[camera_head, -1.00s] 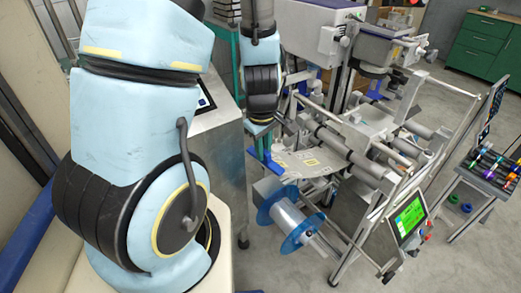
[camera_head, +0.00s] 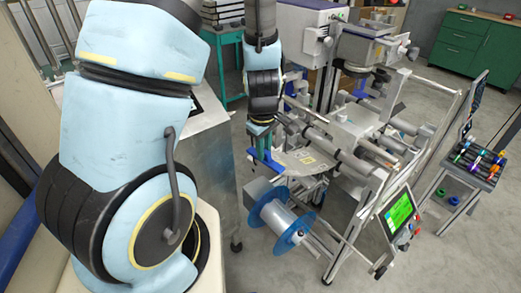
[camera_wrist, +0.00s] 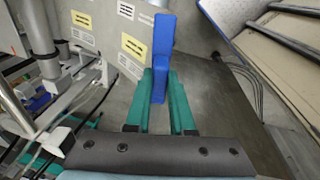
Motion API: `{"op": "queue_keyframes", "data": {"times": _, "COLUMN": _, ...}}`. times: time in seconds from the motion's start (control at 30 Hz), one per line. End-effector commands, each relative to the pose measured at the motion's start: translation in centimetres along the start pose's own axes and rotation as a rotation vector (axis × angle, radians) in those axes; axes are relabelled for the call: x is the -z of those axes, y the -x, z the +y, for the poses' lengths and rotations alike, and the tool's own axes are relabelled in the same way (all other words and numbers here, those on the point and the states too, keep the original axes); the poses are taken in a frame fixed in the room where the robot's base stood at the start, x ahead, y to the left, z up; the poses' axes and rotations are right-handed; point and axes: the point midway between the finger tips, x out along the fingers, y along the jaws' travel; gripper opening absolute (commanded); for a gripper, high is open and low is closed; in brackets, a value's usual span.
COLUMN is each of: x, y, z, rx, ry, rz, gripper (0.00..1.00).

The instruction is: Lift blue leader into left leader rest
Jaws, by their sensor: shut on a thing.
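My gripper (camera_wrist: 160,96) has teal fingers, shut on the blue leader (camera_wrist: 163,45), a flat blue bar that sticks out past the fingertips in the wrist view. In the head view my gripper (camera_head: 265,155) hangs at the left edge of the machine's grey plate (camera_head: 296,164). The plate carries several yellow and white labels, and it also shows in the wrist view (camera_wrist: 100,42), left of the blue leader. The bar looks apart from the plate, but its height is hard to judge. I cannot pick out which part is the left leader rest.
A reel with blue flanges (camera_head: 281,222) stands out below the plate. Metal rollers (camera_head: 352,165) and a green-screened panel (camera_head: 400,212) are to the right. A cart of coloured items (camera_head: 478,162) stands far right. A metal cabinet (camera_head: 205,165) is close left of my gripper.

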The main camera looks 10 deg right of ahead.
Motion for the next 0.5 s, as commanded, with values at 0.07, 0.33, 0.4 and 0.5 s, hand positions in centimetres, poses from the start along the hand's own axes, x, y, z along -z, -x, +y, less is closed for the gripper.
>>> {"op": "queue_keyframes", "data": {"times": 0.07, "x": 0.0, "y": -0.1, "z": 0.3, "rx": 0.0, "ry": 0.0, "rz": 0.0, "gripper": 0.0}}
{"op": "queue_keyframes", "data": {"times": 0.33, "x": -0.2, "y": -0.7, "z": 1.3, "rx": 0.001, "ry": 0.0, "rz": -0.001, "gripper": 0.0}}
{"op": "queue_keyframes", "data": {"times": 0.4, "x": -0.3, "y": -0.8, "z": 1.6, "rx": 0.0, "ry": 0.0, "rz": 0.0, "gripper": 0.0}}
{"op": "queue_keyframes", "data": {"times": 0.5, "x": -0.3, "y": -1.0, "z": 2.0, "rx": 0.0, "ry": -0.001, "rz": 0.0, "gripper": 0.0}}
